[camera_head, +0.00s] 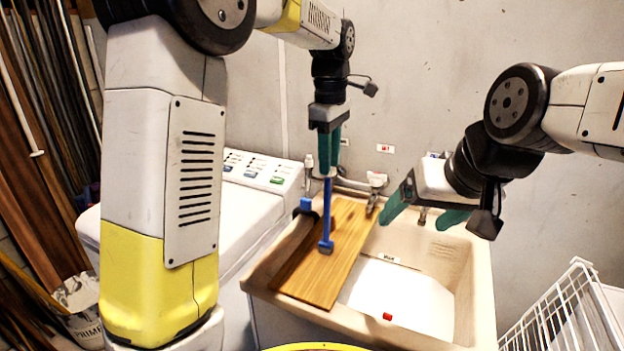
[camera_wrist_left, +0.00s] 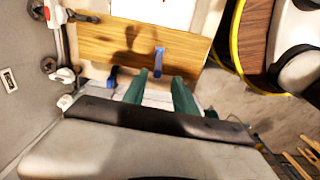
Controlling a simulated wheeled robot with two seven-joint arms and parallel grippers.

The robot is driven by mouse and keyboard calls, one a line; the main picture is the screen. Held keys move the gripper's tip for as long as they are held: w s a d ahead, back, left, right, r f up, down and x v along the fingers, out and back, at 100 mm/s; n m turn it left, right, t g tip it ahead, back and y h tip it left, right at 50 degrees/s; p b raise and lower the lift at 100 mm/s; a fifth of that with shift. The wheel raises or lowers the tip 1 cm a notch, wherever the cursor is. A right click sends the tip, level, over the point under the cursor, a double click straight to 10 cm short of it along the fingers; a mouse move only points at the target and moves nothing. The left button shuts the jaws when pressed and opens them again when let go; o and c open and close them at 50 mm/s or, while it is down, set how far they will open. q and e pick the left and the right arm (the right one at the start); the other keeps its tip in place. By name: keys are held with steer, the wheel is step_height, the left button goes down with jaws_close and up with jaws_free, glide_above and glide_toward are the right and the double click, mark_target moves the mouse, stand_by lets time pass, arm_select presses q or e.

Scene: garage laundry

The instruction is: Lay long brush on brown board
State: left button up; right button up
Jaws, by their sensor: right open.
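I cannot tell whether the head touches the board. The board lies across the left part of the sink. My left gripper (camera_head: 327,174) points down at the top of the handle. In the left wrist view, the brush (camera_wrist_left: 159,62) shows between its green fingers (camera_wrist_left: 158,77), with a gap on both sides, so it looks open around or just above the handle end. My right gripper (camera_head: 418,218) is open and empty over the sink's back right.
The sink (camera_head: 465,290) has an open basin right of the board, with a small red object (camera_head: 387,316) in it. A blue clip-like thing (camera_head: 306,204) is at the left rim. Taps (camera_head: 376,183) stand behind. A white wire rack (camera_head: 560,310) is at the right.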

arm_select(q)
steer(key=s+a+r+m+t+h, duration=0.25)
steer(key=s+a+m, duration=0.35)
steer(key=s+a, duration=0.3)
steer(key=s+a+f+m+t, duration=0.1)
steer(key=s+a+m, duration=0.1)
steer(key=s+m, duration=0.2)
steer(key=s+a+f+m+t, duration=0.2)
steer(key=s+a+m, duration=0.1)
steer(key=s, duration=0.5)
steer(key=shift+a+f+m, duration=0.15)
steer(key=shift+m, duration=0.25)
steer(key=shift+t+y, duration=0.25)
